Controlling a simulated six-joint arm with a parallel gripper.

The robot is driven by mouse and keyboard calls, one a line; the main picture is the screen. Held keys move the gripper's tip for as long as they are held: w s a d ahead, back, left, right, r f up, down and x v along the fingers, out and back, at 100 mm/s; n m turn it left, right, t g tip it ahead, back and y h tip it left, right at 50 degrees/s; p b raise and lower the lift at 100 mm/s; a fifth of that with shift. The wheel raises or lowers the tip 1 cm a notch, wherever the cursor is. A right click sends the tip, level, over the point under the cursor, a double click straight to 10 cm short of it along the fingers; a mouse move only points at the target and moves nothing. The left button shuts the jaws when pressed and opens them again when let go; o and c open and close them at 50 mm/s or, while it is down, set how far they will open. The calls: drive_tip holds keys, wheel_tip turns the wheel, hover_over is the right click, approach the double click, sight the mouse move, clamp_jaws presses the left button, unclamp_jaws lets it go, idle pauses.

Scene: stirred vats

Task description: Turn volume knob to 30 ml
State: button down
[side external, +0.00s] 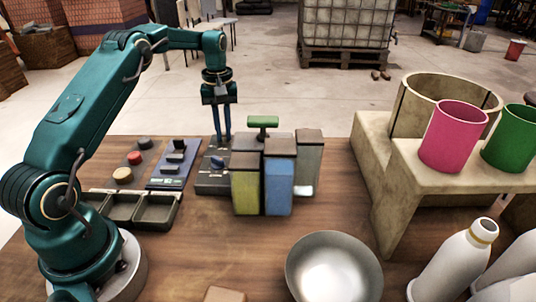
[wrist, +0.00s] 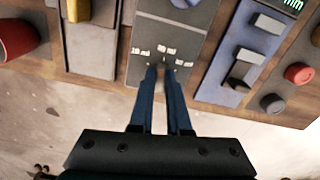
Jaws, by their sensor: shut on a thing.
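The grey panel (wrist: 160,28) carries small white labels in an arc. The left one looks like 10 ml, and the others are hard to read. My gripper (wrist: 163,72) points down at this panel, its two blue fingers close together beside the labels. It is shut on the volume knob, which the fingertips mostly hide, so its setting cannot be read. In the side external view my gripper (side external: 222,139) stands upright at the far end of the grey panel (side external: 212,186).
A blue knob (side external: 217,163) sits nearer on the panel. Yellow (side external: 246,186) and blue (side external: 279,188) containers stand close on the right. A blue slider panel (side external: 172,172) and round buttons (side external: 134,158) lie left. A metal bowl (side external: 333,270) stands in front.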

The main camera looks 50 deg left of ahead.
sight(223, 134)
drive_tip(key=m, duration=0.6)
drive_tip(key=shift+a, duration=0.15)
drive_tip(key=m, duration=0.6)
drive_tip(key=shift+a+r, duration=0.1)
drive_tip(key=shift+m, duration=0.4)
drive_tip(key=c, duration=0.9)
unclamp_jaws()
drive_tip(key=shift+r, duration=2.55)
